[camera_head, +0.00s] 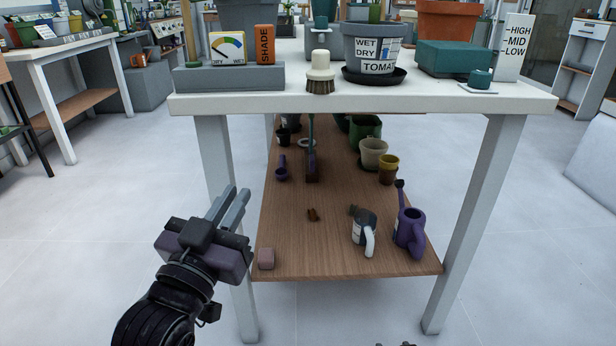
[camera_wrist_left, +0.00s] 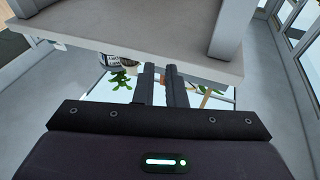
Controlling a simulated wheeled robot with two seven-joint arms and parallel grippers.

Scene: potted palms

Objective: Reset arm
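My left gripper (camera_head: 232,208) is in front of the bench's left front leg, below the bench top and left of the wooden lower shelf. Its two fingers point up and to the right, with a narrow gap between them. In the left wrist view the fingers (camera_wrist_left: 161,88) also stand a little apart, and nothing is held between them.
The bench top (camera_head: 330,98) carries a grey pot (camera_head: 372,45), a brush (camera_head: 320,75) and a teal box (camera_head: 454,58). The wooden shelf (camera_head: 330,250) holds a purple watering can (camera_head: 409,232), a spray bottle (camera_head: 364,230) and a pink block (camera_head: 266,259). Floor at left is clear.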

